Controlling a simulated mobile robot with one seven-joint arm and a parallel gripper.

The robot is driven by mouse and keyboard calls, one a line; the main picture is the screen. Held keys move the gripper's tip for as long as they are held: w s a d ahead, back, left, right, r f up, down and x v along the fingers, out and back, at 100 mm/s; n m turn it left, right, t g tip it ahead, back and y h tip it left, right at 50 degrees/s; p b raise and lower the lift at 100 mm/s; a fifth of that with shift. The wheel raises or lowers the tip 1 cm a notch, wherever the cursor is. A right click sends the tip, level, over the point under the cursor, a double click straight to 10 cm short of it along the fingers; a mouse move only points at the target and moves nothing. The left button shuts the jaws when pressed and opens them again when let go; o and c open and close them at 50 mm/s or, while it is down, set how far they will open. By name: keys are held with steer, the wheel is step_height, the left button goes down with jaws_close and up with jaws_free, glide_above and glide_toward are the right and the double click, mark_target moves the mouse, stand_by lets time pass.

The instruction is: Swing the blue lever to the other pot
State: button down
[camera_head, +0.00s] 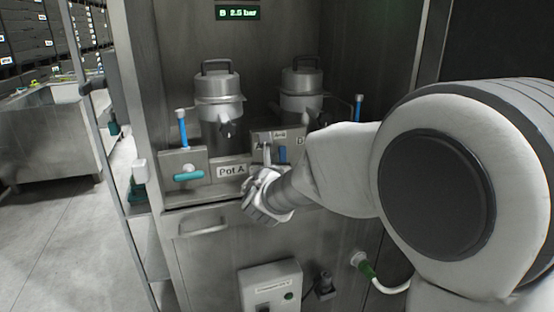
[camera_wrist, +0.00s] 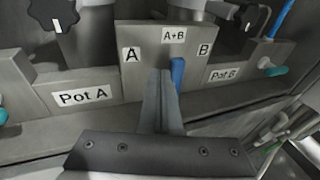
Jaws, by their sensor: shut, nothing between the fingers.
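The blue lever (camera_wrist: 178,74) is on a grey metal panel (camera_wrist: 139,35) with labels A on the left, A+B at the top and B on the right. It stands close to upright below the A+B label; its lower part is hidden by my fingers. It also shows in the head view (camera_head: 283,154), partly covered by my arm. My gripper (camera_wrist: 161,76) is shut and empty, just left of the lever, fingertips toward the panel. I cannot tell whether they touch. In the head view my gripper (camera_head: 267,152) is in front of the panel.
Two metal pots stand behind the panel, the left pot (camera_head: 218,88) and the right pot (camera_head: 300,84). A teal handle (camera_head: 188,175) projects at the left beside the Pot A label (camera_head: 232,170); another teal handle (camera_wrist: 276,71) is by the Pot B label (camera_wrist: 224,74). Cabinet walls enclose both sides.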

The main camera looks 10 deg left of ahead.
mark_target(286, 154)
steer(key=shift+w+d+r+b, duration=0.15)
steer(key=shift+w+d+b, duration=0.2)
steer(key=shift+d, duration=0.2)
steer(key=shift+w+d+r+b, duration=0.1)
steer(key=shift+w+d+b, duration=0.25)
steer(key=shift+d, duration=0.2)
stand_by(0.3)
steer(key=shift+w+d+f+b, duration=0.2)
steer(key=shift+d+b, duration=0.15)
steer(key=shift+b, duration=0.05)
stand_by(0.4)
steer(key=shift+w+d+f+b, duration=0.1)
steer(key=shift+w+d+b, duration=0.3)
steer(key=shift+d+b, duration=0.3)
steer(key=shift+w+d+f, duration=0.1)
steer(key=shift+f, duration=0.05)
stand_by(0.5)
steer(key=shift+r, duration=0.4)
